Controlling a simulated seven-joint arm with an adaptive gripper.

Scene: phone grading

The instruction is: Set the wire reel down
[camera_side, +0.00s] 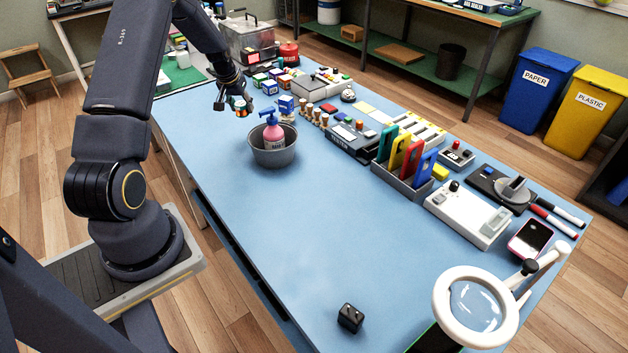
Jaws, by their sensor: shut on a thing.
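My gripper (236,104) is at the far left part of the blue table, above its surface. It is shut on a small multicoloured thing (239,103) with green, orange and white patches. The thing looks block-like, but it is too small and partly covered by the fingers to tell whether it is the wire reel. A red round thing (288,51) stands at the table's far end, and I cannot tell if it is a reel. The blue table (290,225) has a wide bare area in front.
A grey bowl (272,157) holding a pink pump bottle (273,132) stands just right of my gripper. Small boxes (268,83) crowd behind it. A black plug (350,318) and magnifier lamp (472,306) are near the front.

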